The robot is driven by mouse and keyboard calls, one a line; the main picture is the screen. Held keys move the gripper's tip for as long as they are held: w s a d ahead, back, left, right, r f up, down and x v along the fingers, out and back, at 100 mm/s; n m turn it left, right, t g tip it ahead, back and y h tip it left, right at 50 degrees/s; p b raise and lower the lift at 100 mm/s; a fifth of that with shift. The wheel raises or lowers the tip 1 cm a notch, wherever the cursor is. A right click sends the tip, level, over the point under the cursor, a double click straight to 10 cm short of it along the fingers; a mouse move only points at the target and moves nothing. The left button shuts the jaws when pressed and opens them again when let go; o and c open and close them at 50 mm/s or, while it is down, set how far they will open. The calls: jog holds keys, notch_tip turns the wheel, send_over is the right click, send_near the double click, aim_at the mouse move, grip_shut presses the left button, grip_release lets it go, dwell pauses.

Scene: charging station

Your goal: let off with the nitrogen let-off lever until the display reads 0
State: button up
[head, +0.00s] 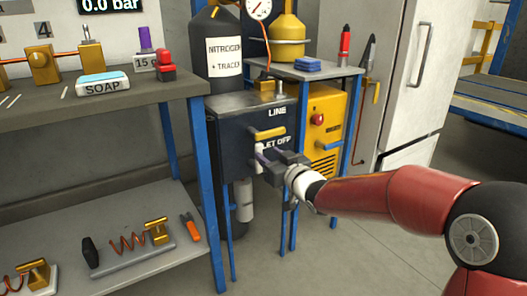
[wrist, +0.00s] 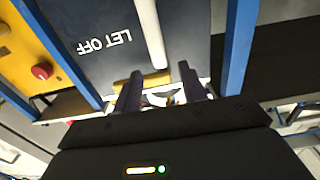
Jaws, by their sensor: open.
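The display (head: 110,5) at the top left of the head view reads 0.0 bar. The dark panel (head: 235,130) carries the labels LINE and LET OFF; a yellow lever (head: 269,133) sits below LINE. My gripper (head: 265,156) is at the panel beside the LET OFF label and hides part of it. In the wrist view my gripper (wrist: 161,82) has its two dark fingers apart, on either side of the lower end of a pale pipe. A small yellow piece (wrist: 171,98) shows between them; I cannot tell whether it is the let-off lever, or whether the fingers touch anything.
A dark nitrogen bottle (head: 215,50) stands behind the panel. A yellow machine (head: 325,125) with a red button is to its right. A workbench (head: 130,95) with a soap box (head: 103,84) is at left. Blue posts (head: 207,190) flank the panel. Floor in front is clear.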

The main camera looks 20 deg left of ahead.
aim_at(260, 149)
jog(key=x, duration=0.6)
jog(key=shift+w+a, duration=0.1)
jog(key=shift+w, duration=0.05)
grip_shut()
